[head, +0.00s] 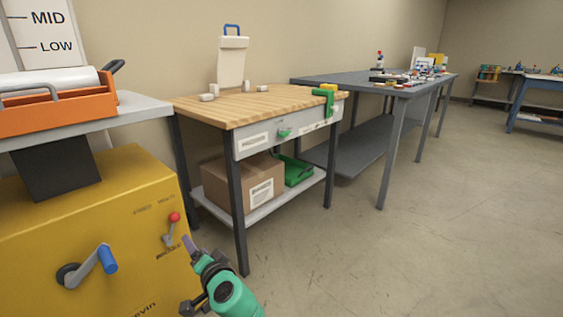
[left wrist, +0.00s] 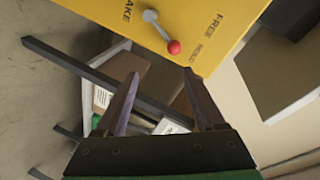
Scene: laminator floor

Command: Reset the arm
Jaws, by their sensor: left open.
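My left gripper (head: 189,243) is at the lower left of the head view, in front of the yellow machine (head: 75,225). In the left wrist view its two purple fingers (left wrist: 161,76) are spread apart with nothing between them. A small lever (head: 170,234) with a red ball (head: 175,217) is on the machine's face, just above and left of the gripper. In the left wrist view the red ball (left wrist: 174,47) shows beyond the fingertips, apart from them, near the words FREE and HOLD. My right gripper is not in view.
A crank with a blue handle (head: 107,259) sticks out of the machine, left of the gripper. A wooden-topped bench (head: 255,104) stands behind, with a cardboard box (head: 243,186) on its shelf. A dark table (head: 395,88) stands farther back. Floor on the right is clear.

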